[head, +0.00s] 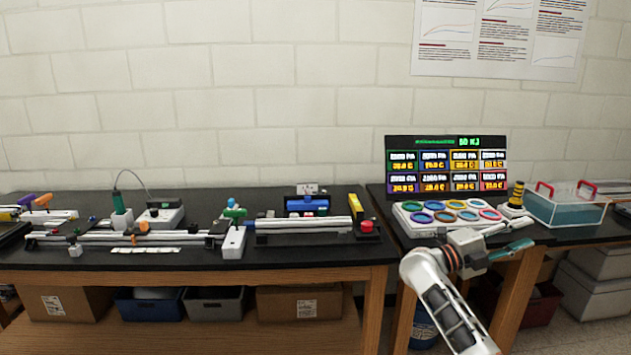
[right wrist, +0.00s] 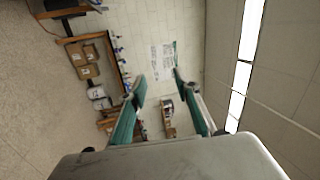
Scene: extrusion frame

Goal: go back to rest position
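My right arm comes up from the bottom right of the head view, and its gripper (head: 511,249) points to the right, in front of the right-hand bench. In the right wrist view the two teal fingers of this gripper (right wrist: 159,76) stand apart with nothing between them, so it is open and empty. Behind the fingers that view shows the room turned on its side. My left gripper is in neither view.
The black benches (head: 190,262) carry aluminium rails (head: 303,225), a tray of coloured rings (head: 447,213), a display panel (head: 447,165) and a clear tank (head: 565,208). Boxes and bins (head: 300,302) stand on the lower shelf. The space before the left bench looks clear.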

